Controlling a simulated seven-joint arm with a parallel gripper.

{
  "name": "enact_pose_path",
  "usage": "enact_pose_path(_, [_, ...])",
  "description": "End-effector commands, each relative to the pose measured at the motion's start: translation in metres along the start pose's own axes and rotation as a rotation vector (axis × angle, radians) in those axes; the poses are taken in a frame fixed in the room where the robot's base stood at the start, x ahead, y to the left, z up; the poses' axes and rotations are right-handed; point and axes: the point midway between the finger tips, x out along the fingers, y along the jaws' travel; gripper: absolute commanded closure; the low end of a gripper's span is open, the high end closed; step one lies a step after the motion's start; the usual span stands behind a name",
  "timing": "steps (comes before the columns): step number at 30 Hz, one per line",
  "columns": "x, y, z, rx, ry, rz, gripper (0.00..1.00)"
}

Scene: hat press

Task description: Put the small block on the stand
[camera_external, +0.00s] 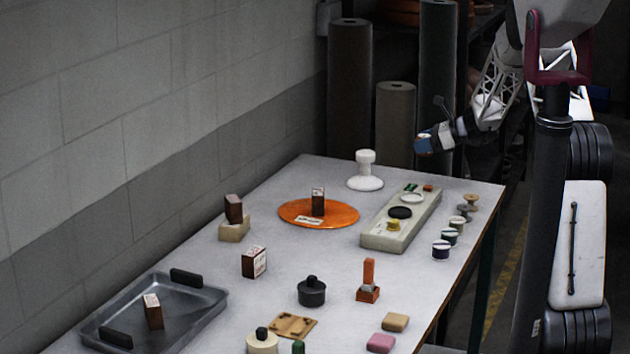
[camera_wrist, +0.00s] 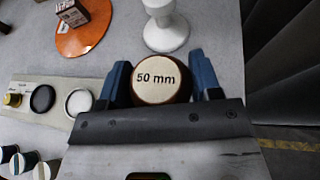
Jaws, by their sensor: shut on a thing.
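My gripper (camera_wrist: 160,85) has blue fingers on both sides of a round brown block (camera_wrist: 152,97) with a pale top marked "50 mm". It is shut on this block. In the external view my gripper (camera_external: 424,143) is raised above the far right of the table, beyond its edge or near it; the block is hard to make out there. A white stand (camera_external: 365,182) with a flared round base and a narrower top is upright at the table's far end. It also shows ahead of the fingers in the wrist view (camera_wrist: 166,38), apart from the block, with nothing on top.
An orange disc (camera_external: 342,214) bears a small labelled box (camera_external: 318,202). A pale long board (camera_external: 376,242) holds round pieces, with several spools to its right. A grey tray (camera_external: 196,313), a black pot (camera_external: 312,293) and small boxes are nearer. Tall rolls (camera_external: 349,90) stand behind the table.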

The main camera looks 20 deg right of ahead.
Motion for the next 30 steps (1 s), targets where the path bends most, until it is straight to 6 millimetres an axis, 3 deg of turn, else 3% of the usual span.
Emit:
enact_pose_path(9, [0.03, 0.06, 0.037, -0.004, -0.001, 0.005, 0.67])
enact_pose_path(18, [0.051, 0.113, 0.061, -0.002, -0.001, 0.007, 0.67])
enact_pose_path(24, [0.058, 0.131, 0.068, -0.001, 0.001, 0.007, 0.67])
enact_pose_path(30, [0.059, 0.134, 0.069, -0.001, 0.001, 0.007, 0.67])
